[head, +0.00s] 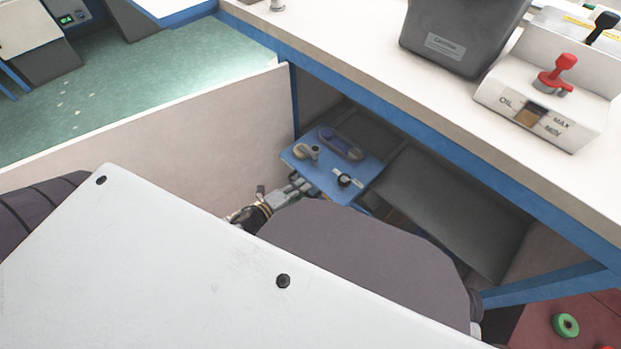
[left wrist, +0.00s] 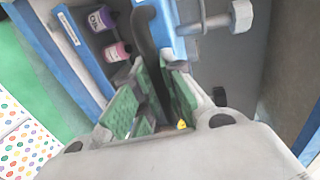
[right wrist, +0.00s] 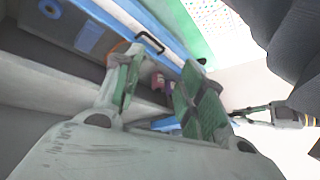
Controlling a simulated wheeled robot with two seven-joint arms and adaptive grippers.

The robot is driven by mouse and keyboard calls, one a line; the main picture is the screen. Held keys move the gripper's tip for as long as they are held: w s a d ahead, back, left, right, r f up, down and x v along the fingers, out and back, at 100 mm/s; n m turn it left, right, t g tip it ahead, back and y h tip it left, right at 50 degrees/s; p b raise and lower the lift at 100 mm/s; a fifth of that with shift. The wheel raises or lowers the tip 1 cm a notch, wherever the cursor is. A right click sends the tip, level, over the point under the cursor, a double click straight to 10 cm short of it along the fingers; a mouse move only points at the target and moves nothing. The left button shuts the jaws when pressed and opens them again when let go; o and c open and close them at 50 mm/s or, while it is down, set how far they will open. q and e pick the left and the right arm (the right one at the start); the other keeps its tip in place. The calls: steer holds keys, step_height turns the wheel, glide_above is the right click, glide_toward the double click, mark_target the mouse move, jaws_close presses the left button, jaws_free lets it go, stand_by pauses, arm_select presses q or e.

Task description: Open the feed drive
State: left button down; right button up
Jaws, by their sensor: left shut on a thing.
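A blue unit (head: 325,182), which I take to be the feed drive, sits under the table. On it are a beige knob (head: 307,151), a grey-blue oval part (head: 341,144) and a small black part (head: 345,181). The unit's blue side also shows in the left wrist view (left wrist: 178,38). My left gripper (head: 301,184) is at the unit's near left edge. In the left wrist view, its green-padded fingers (left wrist: 165,88) are shut on a dark lever (left wrist: 146,38). In the right wrist view, my right gripper (right wrist: 160,60) has its fingers apart, with nothing seen between them.
The white tabletop (head: 340,42) overhangs the unit. A dark bin (head: 460,30) and an oil box (head: 550,95) with a red lever stand on it. A pale panel (head: 200,150) stands on the left. Purple and pink bottles (left wrist: 100,18) show beside the left gripper.

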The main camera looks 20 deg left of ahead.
arm_select(q)
steer(key=f+p+v, duration=0.1)
steer(key=v, duration=0.5)
steer(key=shift+s, duration=0.4)
arm_select(e)
steer(key=r, duration=0.1)
steer(key=d+r, duration=0.1)
steer(key=shift+s+r+g, duration=0.3)
steer(key=shift+s+r, duration=0.05)
arm_select(q)
steer(key=shift+a+f, duration=0.1)
steer(key=shift+f, duration=0.05)
steer(key=c, duration=1.8)
jaws_free()
steer(key=shift+o, duration=0.2)
steer(key=shift+s, duration=0.1)
steer(key=v, duration=1.1)
steer(key=shift+s, duration=0.3)
steer(key=shift+s+a, duration=0.15)
steer(key=shift+a, duration=0.05)
arm_select(e)
steer(key=shift+s+a, duration=0.1)
